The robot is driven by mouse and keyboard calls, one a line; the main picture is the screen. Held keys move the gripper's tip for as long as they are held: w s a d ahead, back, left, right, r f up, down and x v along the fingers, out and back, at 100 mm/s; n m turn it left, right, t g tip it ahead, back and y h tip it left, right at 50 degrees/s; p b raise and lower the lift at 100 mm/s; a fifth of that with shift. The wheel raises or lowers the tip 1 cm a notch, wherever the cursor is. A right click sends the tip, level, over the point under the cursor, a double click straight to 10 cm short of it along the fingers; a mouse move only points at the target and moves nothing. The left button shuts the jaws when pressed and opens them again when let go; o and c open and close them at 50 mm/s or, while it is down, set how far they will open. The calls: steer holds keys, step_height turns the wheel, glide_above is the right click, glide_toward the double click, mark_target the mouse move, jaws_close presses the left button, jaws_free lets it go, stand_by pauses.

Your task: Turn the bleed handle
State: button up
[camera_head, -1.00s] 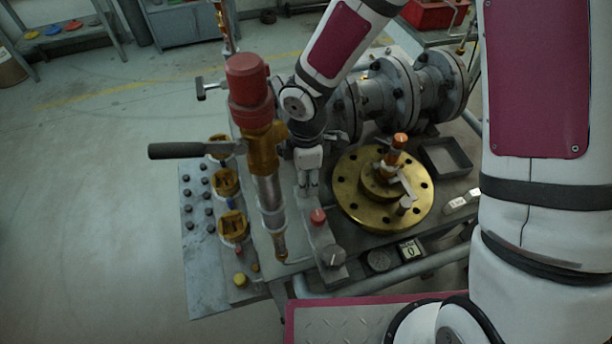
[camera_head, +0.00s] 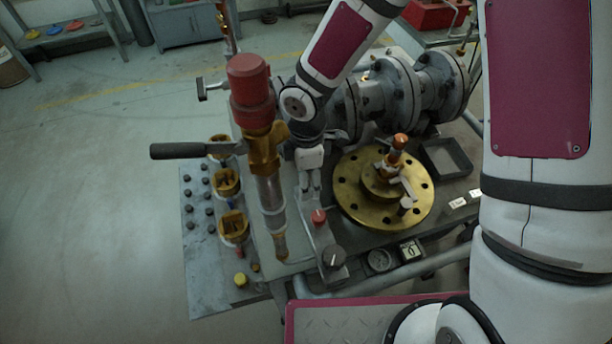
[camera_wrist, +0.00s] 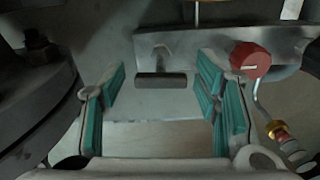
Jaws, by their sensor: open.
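My gripper (camera_head: 309,188) points down over the grey strip that carries the red and dark knobs, beside the brass flange. In the wrist view, its teal-padded fingers (camera_wrist: 166,102) stand apart with nothing clamped. A short grey bar (camera_wrist: 161,79) lies crosswise in the gap between the fingertips, in front of a grey plate; it may be the bleed handle, but I cannot be sure. I cannot tell whether the fingers touch it. A red knob (camera_wrist: 250,60) is just right of the right finger; a red knob (camera_head: 319,217) also shows below my gripper in the head view.
A red-capped brass valve (camera_head: 252,90) with a long dark lever (camera_head: 190,151) rises left of my gripper. The brass flange (camera_head: 358,205) with an orange-topped fitting is to the right. Large grey pipe flanges (camera_head: 395,92) stand behind. A dark knob (camera_head: 333,256) is in front.

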step_height(320, 180, up, 12)
stand_by(0.6)
steer(key=shift+d, duration=0.1)
steer(key=s+d+r+m+t+h, duration=0.2)
steer(key=s+d+r+m, duration=0.3)
steer(key=d+r+m, duration=0.6)
steer(key=s+d+r+m+t+y, duration=0.1)
steer(key=s+d+r+m, duration=0.2)
steer(key=s+m, duration=0.1)
steer(key=s+d+r+m+t+y, duration=0.1)
steer(key=s+d+r+m, duration=0.3)
steer(key=s, duration=0.3)
steer(key=shift+s+r+m+t, duration=0.2)
steer(key=shift+r+m+t, duration=0.15)
steer(key=shift+m, duration=0.25)
steer(key=shift+d, duration=0.1)
